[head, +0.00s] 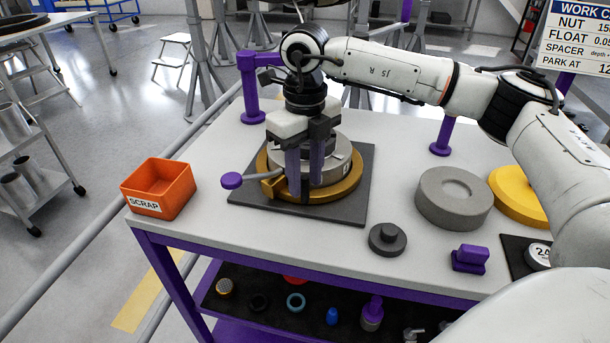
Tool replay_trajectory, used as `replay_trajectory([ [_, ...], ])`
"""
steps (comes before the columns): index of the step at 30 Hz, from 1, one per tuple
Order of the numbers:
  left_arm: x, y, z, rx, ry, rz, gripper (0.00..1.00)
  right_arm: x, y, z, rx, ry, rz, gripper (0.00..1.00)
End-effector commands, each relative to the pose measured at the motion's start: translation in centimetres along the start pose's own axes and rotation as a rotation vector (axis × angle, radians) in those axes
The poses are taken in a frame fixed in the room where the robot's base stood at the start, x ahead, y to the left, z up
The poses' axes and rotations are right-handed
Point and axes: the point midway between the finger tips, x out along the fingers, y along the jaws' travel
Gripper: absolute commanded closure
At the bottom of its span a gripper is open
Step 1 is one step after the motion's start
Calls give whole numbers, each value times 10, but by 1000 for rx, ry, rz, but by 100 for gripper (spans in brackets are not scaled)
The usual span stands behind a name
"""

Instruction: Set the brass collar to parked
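The brass collar (350,188) is a gold ring around a grey metal round part (340,165) on a dark square plate (245,212). A lever with a purple knob (232,181) sticks out from the collar's left side. My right gripper (304,178) points straight down over the front of the collar, its fingers hiding part of the ring and the grey part. Its fingertips are low, close to the collar's front. Whether they grip anything there is hidden. My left gripper is out of view.
An orange scrap bin (158,190) stands left of the plate. A grey round block (453,198), a yellow disc (520,195), a dark knobbed piece (387,240) and a purple block (469,259) stand to the right. Purple posts (440,137) rise at the back. A lower shelf holds small parts.

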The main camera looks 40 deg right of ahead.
Motion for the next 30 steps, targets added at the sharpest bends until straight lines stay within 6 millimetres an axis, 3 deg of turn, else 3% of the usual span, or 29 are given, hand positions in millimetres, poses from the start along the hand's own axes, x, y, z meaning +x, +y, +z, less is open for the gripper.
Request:
replay_trajectory([
  [10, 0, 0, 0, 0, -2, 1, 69, 5, 0, 0, -1, 0, 0, 68],
  [16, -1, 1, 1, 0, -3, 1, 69, 5, 0, 0, -1, 0, 0, 100],
  [30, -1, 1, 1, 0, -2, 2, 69, 4, 3, 4, 49, -1, 0, 100],
])
